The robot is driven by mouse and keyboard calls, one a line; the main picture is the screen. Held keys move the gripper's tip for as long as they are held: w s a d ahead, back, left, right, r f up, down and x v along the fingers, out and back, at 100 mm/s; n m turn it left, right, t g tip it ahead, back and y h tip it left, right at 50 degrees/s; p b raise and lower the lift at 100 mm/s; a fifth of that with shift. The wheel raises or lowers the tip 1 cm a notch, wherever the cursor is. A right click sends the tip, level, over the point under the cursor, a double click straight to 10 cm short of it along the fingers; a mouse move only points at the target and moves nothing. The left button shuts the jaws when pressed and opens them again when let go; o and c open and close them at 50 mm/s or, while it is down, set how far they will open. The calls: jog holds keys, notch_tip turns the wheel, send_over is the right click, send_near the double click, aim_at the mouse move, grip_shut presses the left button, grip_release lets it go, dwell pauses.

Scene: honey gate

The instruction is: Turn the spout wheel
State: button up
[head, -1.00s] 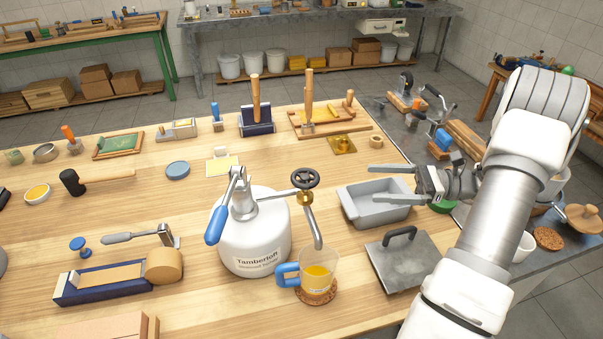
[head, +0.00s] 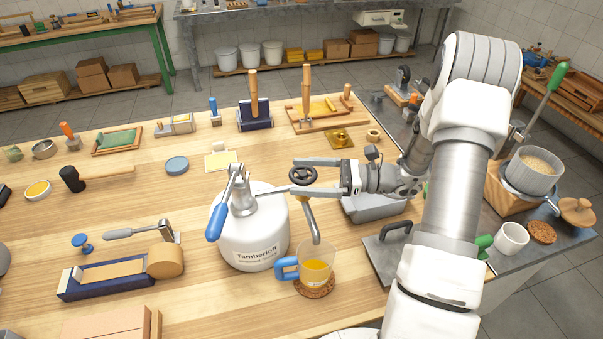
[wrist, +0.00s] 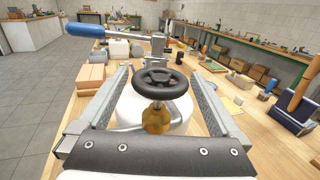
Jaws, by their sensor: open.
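The spout wheel (head: 304,176) is a small black handwheel on a brass valve at the top of the bent metal spout (head: 313,220). The spout comes off a white tank (head: 255,238) labelled Tamberloft. My gripper (head: 310,175) is open, with one finger on each side of the wheel. In the wrist view the wheel (wrist: 160,83) stands between the fingers, and a gap shows on both sides. The brass valve (wrist: 157,118) is below it.
The tank's blue-handled lever (head: 217,222) rises left of the wheel, and its blue grip also shows in the wrist view (wrist: 86,30). A grey tray (head: 375,208) and a plate with a black handle (head: 392,240) lie to the right, under and beside my arm.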

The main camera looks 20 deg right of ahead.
jog(key=shift+w+a, duration=0.15)
jog(key=shift+a, duration=0.2)
jog(key=c, duration=1.2)
jog(key=shift+c, duration=0.2)
